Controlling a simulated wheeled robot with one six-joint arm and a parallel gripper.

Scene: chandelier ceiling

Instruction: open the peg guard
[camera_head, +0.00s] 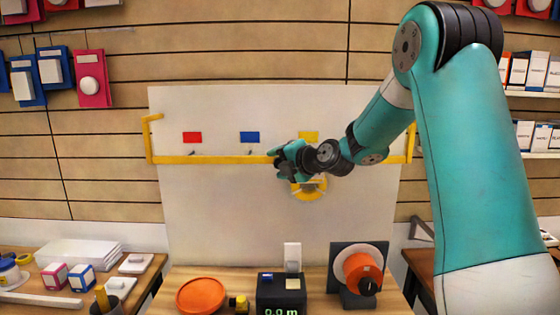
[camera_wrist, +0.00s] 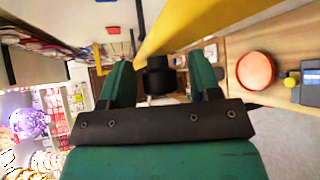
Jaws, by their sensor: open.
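The peg guard is a yellow bar (camera_head: 215,160) running level across the white board, with upright yellow brackets at both ends. Small pegs show just above it under the red label (camera_head: 192,137) and blue label (camera_head: 250,137). My gripper (camera_head: 279,157) is at the bar, right of the blue label. In the wrist view the yellow bar (camera_wrist: 205,22) crosses diagonally ahead of my gripper (camera_wrist: 160,64). A black knob (camera_wrist: 158,82) at the bar lies between the open green fingers. I cannot tell whether the fingers touch it.
A yellow ring (camera_head: 309,194) hangs below the yellow label (camera_head: 308,136), partly behind my wrist. On the bench below are an orange dish (camera_head: 201,295), a black display box (camera_head: 281,294) and an orange-and-white round device (camera_head: 360,270). The board's lower left is clear.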

